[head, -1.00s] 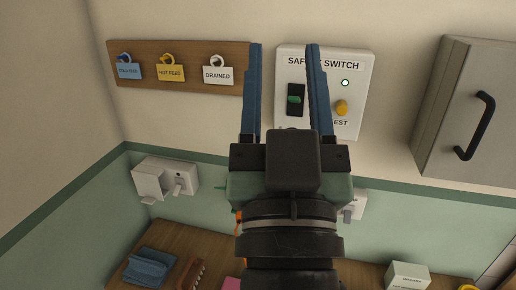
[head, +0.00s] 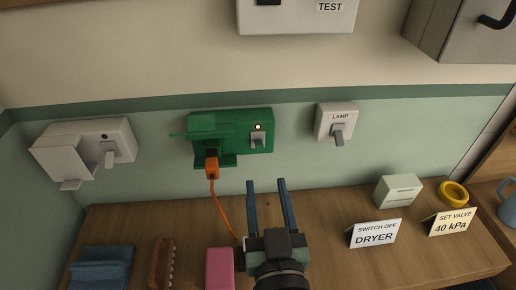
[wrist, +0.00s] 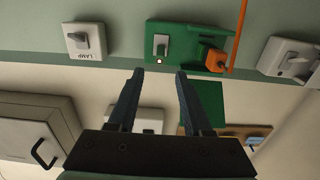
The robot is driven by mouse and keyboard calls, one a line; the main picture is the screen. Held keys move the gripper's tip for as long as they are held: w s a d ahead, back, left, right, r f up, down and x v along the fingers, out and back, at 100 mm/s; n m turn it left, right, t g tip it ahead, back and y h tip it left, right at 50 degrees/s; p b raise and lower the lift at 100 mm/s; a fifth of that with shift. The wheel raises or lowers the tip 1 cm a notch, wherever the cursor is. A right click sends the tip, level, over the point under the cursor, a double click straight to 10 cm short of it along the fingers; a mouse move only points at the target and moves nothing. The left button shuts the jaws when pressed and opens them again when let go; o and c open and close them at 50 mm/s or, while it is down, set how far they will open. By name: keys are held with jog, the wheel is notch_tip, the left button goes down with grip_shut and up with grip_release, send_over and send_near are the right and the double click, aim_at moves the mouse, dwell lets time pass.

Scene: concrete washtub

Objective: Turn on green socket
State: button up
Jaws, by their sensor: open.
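The green socket (head: 231,122) is on the wall, with its flap raised and an orange plug (head: 212,167) in it. On its right part is a grey switch lever (head: 258,139) that juts out, with a small lit lamp (head: 258,127) above it. The socket also shows upside down in the wrist view (wrist: 190,30), with its lever (wrist: 161,45) just beyond my fingertips. My gripper (head: 265,182) is open and empty, its fingers pointing to the wall. In the head view it is below the lever, apart from it.
A white socket (head: 105,140) is to the left and a LAMP switch (head: 335,122) to the right. Below, the wooden counter (head: 320,235) holds a DRYER card (head: 375,236), a 40 kPa card (head: 453,222), a pale box (head: 398,190) and a pink block (head: 220,268). An orange cord (head: 222,215) hangs by my gripper.

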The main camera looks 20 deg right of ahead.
aim_at(259, 144)
jog(key=p+x, duration=0.1)
jog(key=x, duration=0.9)
grip_shut()
